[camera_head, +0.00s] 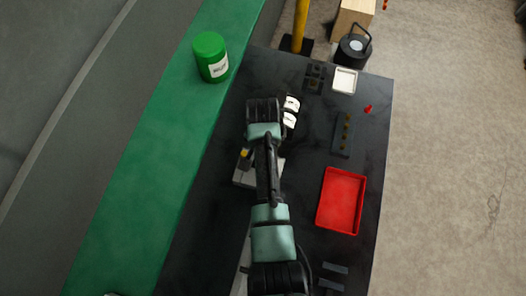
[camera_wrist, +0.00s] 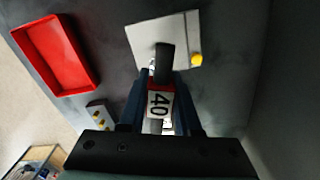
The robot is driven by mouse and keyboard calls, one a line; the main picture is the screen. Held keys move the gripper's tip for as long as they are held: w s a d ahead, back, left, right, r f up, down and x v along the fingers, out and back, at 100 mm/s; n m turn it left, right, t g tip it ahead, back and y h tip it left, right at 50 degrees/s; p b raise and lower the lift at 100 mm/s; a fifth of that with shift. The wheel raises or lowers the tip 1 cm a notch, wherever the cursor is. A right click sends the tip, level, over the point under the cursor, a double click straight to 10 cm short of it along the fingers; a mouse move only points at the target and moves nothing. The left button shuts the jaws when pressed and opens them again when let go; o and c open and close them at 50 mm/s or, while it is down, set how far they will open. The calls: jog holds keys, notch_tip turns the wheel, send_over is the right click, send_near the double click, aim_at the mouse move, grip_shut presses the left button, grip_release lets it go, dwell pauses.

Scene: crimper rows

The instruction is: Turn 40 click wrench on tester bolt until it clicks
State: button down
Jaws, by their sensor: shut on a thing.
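The click wrench (camera_wrist: 159,103) shows in the wrist view with a white label reading 40, a red band and a dark shaft. My gripper (camera_wrist: 163,82) is shut on it, with one finger on each side of the label. The wrench's dark end reaches over the light grey tester plate (camera_wrist: 178,27), which has a yellow knob (camera_wrist: 195,60) at one side. The bolt and its contact with the wrench are hidden. In the head view, the tester (camera_head: 245,177) is partly covered by my arm, which also hides the gripper and wrench.
A red tray (camera_head: 340,201) lies right of my arm on the dark table (camera_head: 305,205). Two white-labelled items (camera_head: 289,112) stand close beside my wrist. A dark block with yellow spots (camera_head: 343,134), a small white tray (camera_head: 345,80) and a green can (camera_head: 210,57) are farther off.

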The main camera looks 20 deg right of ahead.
jog(key=m, duration=0.5)
jog(key=shift+m, duration=0.3)
jog(key=n, duration=0.3)
jog(key=shift+f+n, duration=0.1)
jog(key=shift+n, duration=0.3)
jog(key=n, duration=0.3)
jog(key=shift+f+n, duration=0.15)
jog(key=shift+n, duration=0.25)
jog(key=n, duration=0.6)
jog(key=shift+d+f, duration=0.1)
jog(key=shift+f, duration=0.1)
notch_tip(320, 180, down, 2)
jog(key=shift+f+n+b, duration=0.25)
jog(key=shift+n+b, duration=0.35)
jog(key=shift+b, duration=0.45)
jog(key=shift+f, duration=0.25)
jog(key=shift+r+p, duration=0.1)
jog(key=shift+p, duration=0.2)
jog(key=shift+f+b, duration=0.95)
jog(key=shift+f, duration=0.15)
